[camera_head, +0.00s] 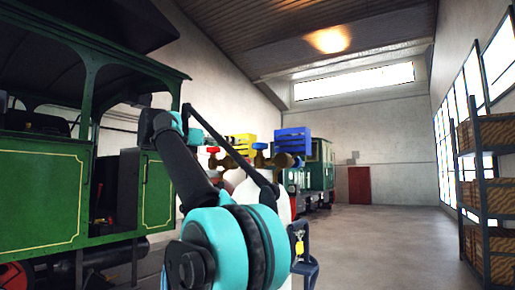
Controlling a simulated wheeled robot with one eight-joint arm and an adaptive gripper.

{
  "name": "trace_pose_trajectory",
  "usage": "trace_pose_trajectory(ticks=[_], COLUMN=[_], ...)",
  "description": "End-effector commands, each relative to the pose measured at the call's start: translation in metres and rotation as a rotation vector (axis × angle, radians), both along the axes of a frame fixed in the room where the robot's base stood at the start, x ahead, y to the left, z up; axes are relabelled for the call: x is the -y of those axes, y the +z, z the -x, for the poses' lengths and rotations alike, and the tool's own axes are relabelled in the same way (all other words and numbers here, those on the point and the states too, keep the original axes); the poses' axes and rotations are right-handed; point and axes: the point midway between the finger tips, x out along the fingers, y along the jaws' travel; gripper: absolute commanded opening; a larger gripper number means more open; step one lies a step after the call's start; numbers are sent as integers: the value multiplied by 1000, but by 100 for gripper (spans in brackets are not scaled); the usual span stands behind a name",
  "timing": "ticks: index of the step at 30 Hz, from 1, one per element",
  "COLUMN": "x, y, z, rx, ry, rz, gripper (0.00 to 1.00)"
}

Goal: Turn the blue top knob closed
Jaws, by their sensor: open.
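A small blue knob (260,146) sits on top of brass valve fittings (262,160), right of the picture's middle line of my arm. A red knob (212,150) stands on similar brass fittings to its left. Pale bottle shapes (236,180) show below the fittings, partly covered by my teal and black arm. The blue knob is small here, and how far it is turned cannot be told. My arm rises in front of the valves, bending at the upper left. I cannot make out the jaws of my gripper; the arm appears to hide them.
A yellow crate (240,143) and a blue crate (293,140) show behind the valves. A green tram (45,195) fills the left side. Shelving with boxes (490,195) stands at the right. The floor (385,240) between is clear, back to a red door (359,185).

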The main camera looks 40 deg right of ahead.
Motion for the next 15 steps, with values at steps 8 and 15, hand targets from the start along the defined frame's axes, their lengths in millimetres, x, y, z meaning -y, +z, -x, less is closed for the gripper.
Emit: trace_pose_trajectory(ticks=[8, 15], x=[51, 98], y=[0, 0], z=[-4, -8], rx=[1, 1], ry=[-5, -5], rz=[-1, -1], gripper=[63, 63])
